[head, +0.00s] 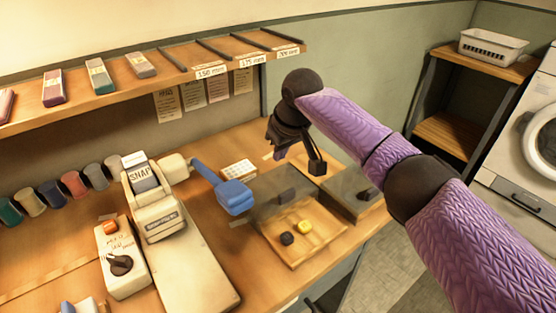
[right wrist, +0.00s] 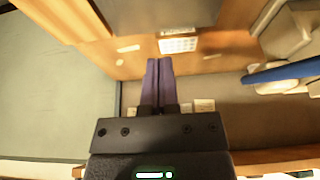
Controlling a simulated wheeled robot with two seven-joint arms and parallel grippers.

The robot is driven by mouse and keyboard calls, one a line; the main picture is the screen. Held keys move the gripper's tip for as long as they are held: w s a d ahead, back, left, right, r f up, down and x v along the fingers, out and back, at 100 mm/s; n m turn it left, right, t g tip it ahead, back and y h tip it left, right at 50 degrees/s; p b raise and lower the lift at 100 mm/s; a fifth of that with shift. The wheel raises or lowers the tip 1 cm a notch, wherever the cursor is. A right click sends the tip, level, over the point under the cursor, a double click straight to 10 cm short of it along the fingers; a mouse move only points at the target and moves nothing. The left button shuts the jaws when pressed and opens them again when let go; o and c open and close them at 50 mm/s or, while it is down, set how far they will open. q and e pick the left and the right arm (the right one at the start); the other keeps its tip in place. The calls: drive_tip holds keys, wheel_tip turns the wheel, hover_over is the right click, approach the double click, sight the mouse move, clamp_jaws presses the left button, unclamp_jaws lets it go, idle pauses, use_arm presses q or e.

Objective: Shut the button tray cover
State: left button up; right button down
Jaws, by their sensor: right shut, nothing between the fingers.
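The button tray (head: 292,262) is a shallow wooden tray on the bench at centre right in the head view. My right gripper (head: 280,155) hangs behind and above the tray, apart from the cover. In the right wrist view its purple fingers (right wrist: 158,68) are together and empty. A grey panel at the top edge there may be the cover; I cannot tell. My left gripper is not in view.
A white dotted card (head: 239,169) lies behind. A snap press (head: 155,210) with a blue handle (head: 232,194) stands left of the tray. A shelf (head: 190,75) runs above the bench.

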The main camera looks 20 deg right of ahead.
drive_tip(key=b, duration=0.2)
approach(271, 184)
drive_tip(key=shift+x, duration=1.05)
drive_tip(key=b+x, duration=0.3)
drive_tip(key=x, duration=0.2)
drive_tip(key=shift+b, duration=0.35)
drive_tip(key=shift+s+d+r+p, duration=0.25)
drive_tip(key=shift+s+r+p, duration=0.15)
drive_tip(key=shift+r+p, duration=0.35)
drive_tip(key=shift+s+d+p, duration=0.2)
drive_tip(key=shift+s, duration=0.3)
drive_tip(key=shift+s+d+p, duration=0.15)
drive_tip(key=shift+s+p, duration=0.05)
drive_tip(key=shift+s, duration=0.25)
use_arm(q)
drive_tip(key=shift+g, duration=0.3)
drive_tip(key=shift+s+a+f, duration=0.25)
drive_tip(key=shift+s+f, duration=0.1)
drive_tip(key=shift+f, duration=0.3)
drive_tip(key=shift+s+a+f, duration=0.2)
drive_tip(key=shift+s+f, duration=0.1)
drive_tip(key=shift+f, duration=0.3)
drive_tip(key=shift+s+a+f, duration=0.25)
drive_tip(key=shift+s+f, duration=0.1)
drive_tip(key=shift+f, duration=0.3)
use_arm(e)
drive_tip(key=shift+s+d+f, duration=0.15)
drive_tip(key=shift+s+f, duration=0.05)
drive_tip(key=shift+s, duration=0.35)
